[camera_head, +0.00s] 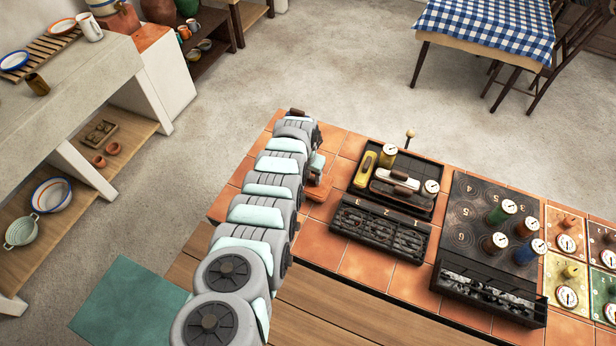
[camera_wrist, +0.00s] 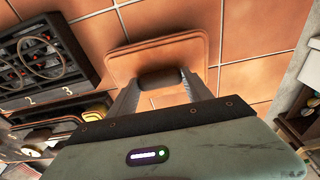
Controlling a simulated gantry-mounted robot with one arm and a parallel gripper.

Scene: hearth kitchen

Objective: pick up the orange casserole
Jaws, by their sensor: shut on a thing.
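The orange casserole (camera_wrist: 150,50) shows in the wrist view as a flat, rounded orange shape with a dark brown handle (camera_wrist: 160,78). My gripper (camera_wrist: 161,82) is shut on that handle, one finger at each end. In the head view the casserole (camera_head: 320,192) sits at the left part of the tiled counter, partly hidden by my arm. The casserole's underside is hidden, so I cannot tell whether it touches the tiles.
A dark numbered grill (camera_head: 380,226) with a tray of several dishes (camera_head: 366,168) stands just right of the casserole. Farther right is a black hob (camera_head: 475,215) with jars and dials. Bare tiles (camera_head: 350,145) lie behind the casserole.

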